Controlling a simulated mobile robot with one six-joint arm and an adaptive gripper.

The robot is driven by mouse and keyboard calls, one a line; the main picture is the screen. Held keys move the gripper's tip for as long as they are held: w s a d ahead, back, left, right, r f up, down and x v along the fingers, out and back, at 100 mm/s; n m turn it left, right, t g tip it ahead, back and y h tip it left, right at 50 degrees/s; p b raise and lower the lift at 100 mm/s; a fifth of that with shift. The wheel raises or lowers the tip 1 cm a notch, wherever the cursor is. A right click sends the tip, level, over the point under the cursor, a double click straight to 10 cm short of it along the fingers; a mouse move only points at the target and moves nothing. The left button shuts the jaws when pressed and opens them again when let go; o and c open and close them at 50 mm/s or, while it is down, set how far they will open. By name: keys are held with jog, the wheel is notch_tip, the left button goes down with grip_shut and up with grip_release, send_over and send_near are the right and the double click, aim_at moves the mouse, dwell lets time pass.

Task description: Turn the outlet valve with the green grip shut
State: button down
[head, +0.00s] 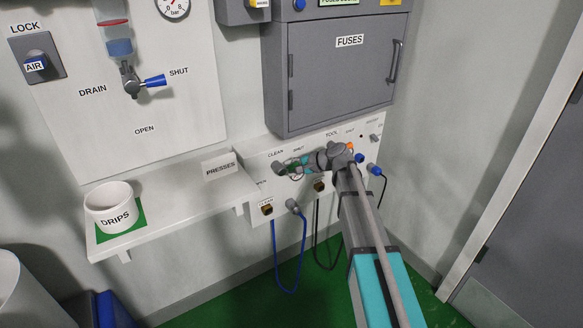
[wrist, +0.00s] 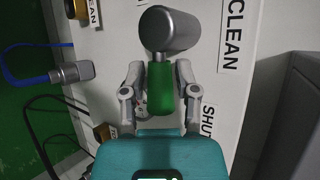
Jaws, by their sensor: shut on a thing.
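The outlet valve has a grey, rounded body (wrist: 170,30) and a green grip (wrist: 174,88), both clear in the wrist view. My gripper (wrist: 160,85) has one finger on each side of the green grip and is shut on it. The grip points down in that picture, from the body towards my palm. The SHUT label (wrist: 212,140) is to the lower right of the grip, and the CLEAN label (wrist: 232,38) is to the right of the body. In the head view, the valve body (head: 279,168) shows at my gripper's left, and the grip is mostly hidden by the fingers.
The grey FUSES cabinet (head: 335,75) overhangs the panel just above my gripper. A blue hose (head: 289,290) and dark cables hang below. Another valve with a blue grip (head: 155,81) is at upper left. A DRIPS cup (head: 111,207) stands on the shelf.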

jog(key=shift+c, duration=1.8)
grip_release()
jog(key=shift+f+b, duration=0.25)
jog(key=shift+b, duration=0.25)
